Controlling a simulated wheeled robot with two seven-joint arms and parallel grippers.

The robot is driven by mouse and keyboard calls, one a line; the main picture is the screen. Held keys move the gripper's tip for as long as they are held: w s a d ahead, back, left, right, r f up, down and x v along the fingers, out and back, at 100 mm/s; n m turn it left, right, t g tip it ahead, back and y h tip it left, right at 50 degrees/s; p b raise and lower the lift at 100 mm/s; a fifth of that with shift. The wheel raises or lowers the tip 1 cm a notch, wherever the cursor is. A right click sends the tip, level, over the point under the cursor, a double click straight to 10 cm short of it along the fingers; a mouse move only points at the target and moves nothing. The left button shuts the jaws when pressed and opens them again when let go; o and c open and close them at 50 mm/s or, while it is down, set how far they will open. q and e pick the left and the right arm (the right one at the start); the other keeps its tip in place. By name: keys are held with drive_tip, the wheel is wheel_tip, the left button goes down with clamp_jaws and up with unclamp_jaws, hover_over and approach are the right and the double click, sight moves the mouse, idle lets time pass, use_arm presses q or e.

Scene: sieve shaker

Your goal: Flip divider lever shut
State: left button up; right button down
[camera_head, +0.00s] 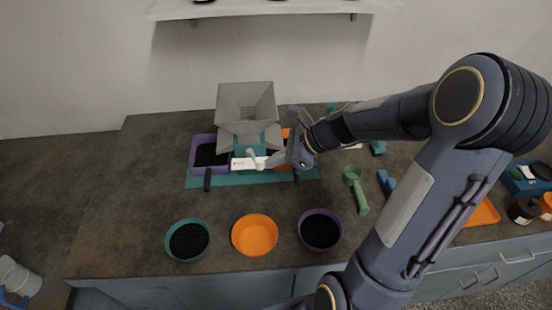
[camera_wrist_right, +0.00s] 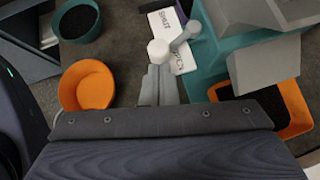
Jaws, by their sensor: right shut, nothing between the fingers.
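The sieve shaker has a grey hopper (camera_head: 246,99) on a teal base (camera_head: 229,180). A white plate marked SHUT and OPEN (camera_wrist_right: 167,20) lies on its front; it also shows in the head view (camera_head: 241,164). The divider lever (camera_wrist_right: 180,38) is a grey bar over this plate. A pale round knob (camera_wrist_right: 158,50) shows at its end, just beyond my fingertips. My right gripper (camera_head: 272,160) is shut and empty, its fingers (camera_wrist_right: 158,82) close to the knob. I cannot tell whether they touch it. My left gripper is out of view.
A purple bin (camera_head: 195,155) with black grains is left of the hopper, an orange bin (camera_wrist_right: 291,115) right of it. Teal (camera_head: 187,240), orange (camera_head: 254,235) and purple bowls (camera_head: 320,230) stand in front. A green scoop (camera_head: 357,190) lies right. The left counter is clear.

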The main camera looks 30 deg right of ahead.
drive_tip(key=shift+s+a+m+t, duration=0.15)
drive_tip(key=shift+a+m+t, duration=0.2)
drive_tip(key=shift+m, duration=0.15)
drive_tip(key=shift+s+a+m+t+h, duration=0.1)
drive_tip(key=shift+a+m+t+h, duration=0.25)
drive_tip(key=shift+a+m+h, duration=0.25)
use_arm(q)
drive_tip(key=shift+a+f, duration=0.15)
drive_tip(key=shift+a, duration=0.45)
use_arm(e)
drive_tip(key=a, duration=0.1)
drive_tip(key=a+m+h, duration=0.1)
drive_tip(key=a, duration=0.1)
drive_tip(key=a+m+t, duration=0.1)
drive_tip(key=shift+w+a+h, duration=0.25)
drive_tip(key=shift+w+h, duration=0.05)
drive_tip(key=shift+d, duration=0.15)
drive_tip(key=shift+w+d, duration=0.25)
drive_tip(key=shift+d, duration=0.35)
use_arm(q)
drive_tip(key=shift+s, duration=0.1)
use_arm(e)
drive_tip(key=shift+s+d, duration=0.1)
